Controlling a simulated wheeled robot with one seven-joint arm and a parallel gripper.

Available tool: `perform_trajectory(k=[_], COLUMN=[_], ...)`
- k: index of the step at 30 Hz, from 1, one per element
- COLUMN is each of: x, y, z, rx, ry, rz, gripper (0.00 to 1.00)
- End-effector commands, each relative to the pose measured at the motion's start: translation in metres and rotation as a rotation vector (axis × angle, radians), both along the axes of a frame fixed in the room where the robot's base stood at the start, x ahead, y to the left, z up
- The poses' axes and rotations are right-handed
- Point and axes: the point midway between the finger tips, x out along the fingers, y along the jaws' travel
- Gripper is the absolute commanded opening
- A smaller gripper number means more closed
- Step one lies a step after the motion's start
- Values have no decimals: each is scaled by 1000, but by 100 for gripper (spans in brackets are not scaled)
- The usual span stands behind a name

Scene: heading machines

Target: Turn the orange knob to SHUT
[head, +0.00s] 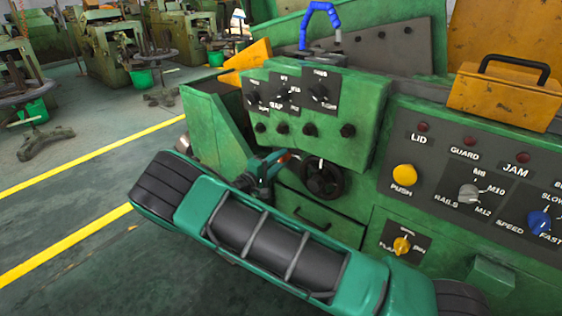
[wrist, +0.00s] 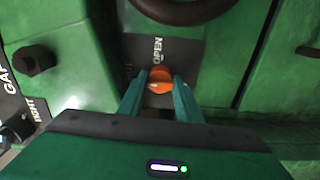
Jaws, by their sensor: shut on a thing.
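The orange knob (wrist: 160,80) sits on a dark label plate (wrist: 190,50) on the green machine, between my gripper's two teal fingers. My gripper (wrist: 160,92) is shut on it. In the head view a sliver of the orange knob (head: 284,157) shows at my gripper (head: 272,168), left of the black handwheel. Which way the knob points is hard to tell.
A black handwheel (head: 323,178) is close on the right; its rim also shows at the top of the wrist view (wrist: 172,8). A green panel with black knobs (head: 318,92) overhangs above. A drawer handle (head: 312,219) lies below. A yellow-orange knob (head: 401,245) is lower right.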

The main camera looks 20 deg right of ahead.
Motion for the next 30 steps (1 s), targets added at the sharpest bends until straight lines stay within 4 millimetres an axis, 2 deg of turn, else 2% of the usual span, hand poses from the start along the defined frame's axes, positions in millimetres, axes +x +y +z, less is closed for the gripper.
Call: perform_trajectory(k=[1,16,17,18,19,30], x=[1,1,1,1,0,-2], y=[6,6,6,6,5,5], z=[-3,-4,-4,-4,-4,-2], rx=[1,-8,-8,-8,-8,-12], ry=[11,26,26,26,26,23], rz=[12,11,11,10,10,4], gripper=[9,9,36,46,50,50])
